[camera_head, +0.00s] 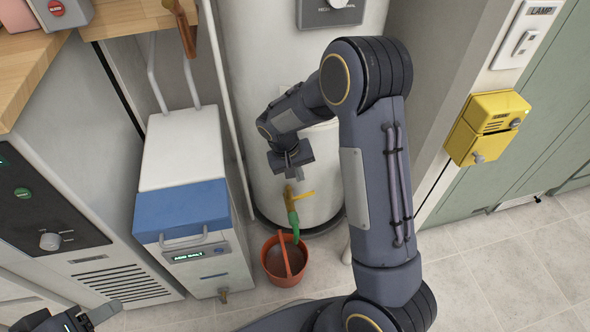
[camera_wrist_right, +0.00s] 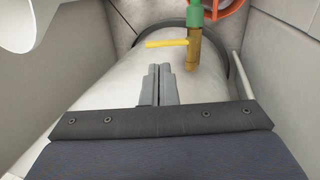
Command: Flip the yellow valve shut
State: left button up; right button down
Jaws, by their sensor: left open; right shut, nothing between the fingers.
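The yellow valve (camera_head: 304,195) is a lever on a brass tap (camera_head: 290,197) low on the white cylindrical tank (camera_head: 320,160). In the right wrist view the yellow lever (camera_wrist_right: 166,43) sticks out sideways to the left of the brass tap (camera_wrist_right: 194,52), across its line. My right gripper (camera_head: 294,173) is just above the tap; in its wrist view the fingers (camera_wrist_right: 158,68) are shut and empty, pointing toward the lever, with a small gap visible. My left gripper (camera_head: 108,311) is open at the bottom left, far from the valve.
A green hose (camera_head: 293,222) runs from the tap to an orange-red bucket (camera_head: 274,265) on the tiled floor. A white and blue machine (camera_head: 183,160) stands close left of the tank. A yellow box (camera_head: 487,127) hangs on the right. Floor at right is mostly clear.

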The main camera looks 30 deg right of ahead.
aim_at(308, 193)
jog(key=b+x, duration=0.2)
jog(key=x, duration=0.5)
jog(key=shift+f+b, duration=0.3)
jog(key=shift+f, duration=0.05)
jog(key=shift+d, duration=0.1)
jog(key=shift+s+d+f+y+p, duration=0.1)
jog(key=shift+d+f+y+p, duration=0.2)
jog(key=shift+y, duration=0.4)
jog(key=shift+d+t+y, duration=0.15)
jog(key=shift+t+y, duration=0.15)
jog(key=shift+d+f, duration=0.1)
jog(key=shift+f, duration=0.25)
